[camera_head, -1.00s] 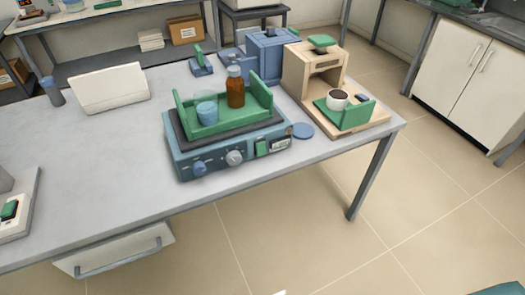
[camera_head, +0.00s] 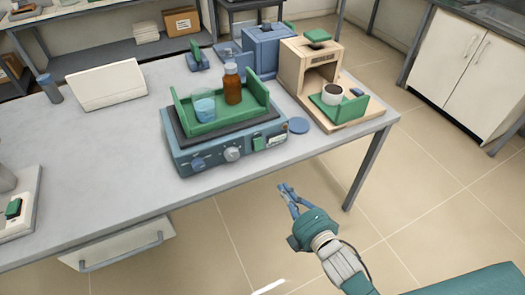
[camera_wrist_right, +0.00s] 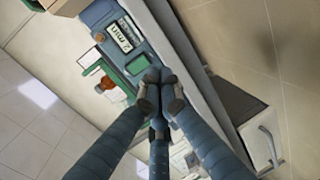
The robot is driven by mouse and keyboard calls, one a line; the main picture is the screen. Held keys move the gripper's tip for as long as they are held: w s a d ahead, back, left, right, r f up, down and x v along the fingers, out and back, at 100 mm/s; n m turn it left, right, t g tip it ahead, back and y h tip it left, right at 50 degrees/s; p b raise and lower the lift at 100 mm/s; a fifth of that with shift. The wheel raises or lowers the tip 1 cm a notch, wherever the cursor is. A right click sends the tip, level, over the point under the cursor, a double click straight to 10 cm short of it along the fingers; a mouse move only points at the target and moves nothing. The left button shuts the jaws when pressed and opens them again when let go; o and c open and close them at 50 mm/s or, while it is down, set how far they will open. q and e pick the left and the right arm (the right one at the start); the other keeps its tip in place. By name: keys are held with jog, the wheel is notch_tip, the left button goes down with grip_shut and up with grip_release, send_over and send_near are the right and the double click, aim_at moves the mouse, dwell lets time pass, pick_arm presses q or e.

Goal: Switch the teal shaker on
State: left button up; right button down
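The teal shaker (camera_head: 215,155) stands near the table's front edge in the head view. My right gripper (camera_head: 285,189) is empty in front of the table edge, below and right of the switch, apart from the shaker. In the right wrist view its fingertips (camera_wrist_right: 160,77) meet, with the shaker's display (camera_wrist_right: 121,37) beyond. My left gripper is out of view.
A wooden machine (camera_head: 306,66) with a cup (camera_head: 332,94) stands right of the shaker, a blue box (camera_head: 266,51) behind. A white device (camera_head: 18,207) is at the left. The tabletop (camera_head: 90,150) left of the shaker is clear.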

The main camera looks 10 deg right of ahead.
aim_at(258, 148)
jog(key=shift+n+t, duration=0.3)
jog(key=shift+n, duration=0.3)
jog(key=r, duration=0.4)
jog(key=shift+w+a+r, duration=0.15)
jog(key=shift+a+r, duration=0.05)
jog(key=shift+a, duration=0.15)
jog(key=p+x, duration=0.1)
jog(key=x, duration=1.3)
jog(key=shift+a+p, duration=0.2)
jog(key=shift+p, duration=0.15)
